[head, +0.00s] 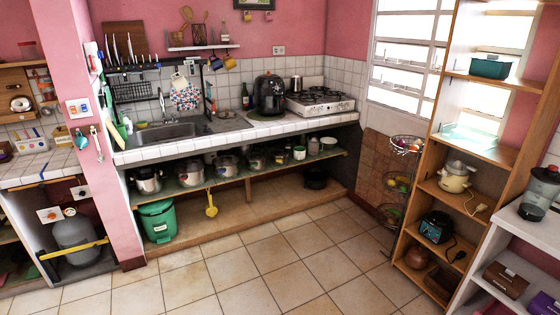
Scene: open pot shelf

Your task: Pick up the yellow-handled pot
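Several metal pots stand in a row on the open shelf (215,183) under the tiled counter. From left to right they include one steel pot (148,181) at the left end, a second pot (191,172), a third pot (227,166) and a smaller one (256,161). Handle colours are too small to make out, so I cannot tell which pot has yellow handles. Neither of my grippers is in view.
A dark pot (316,178) sits low at the right. A wooden rack (470,150) and wire baskets (397,182) stand at the right. The tiled floor (260,262) in front is clear.

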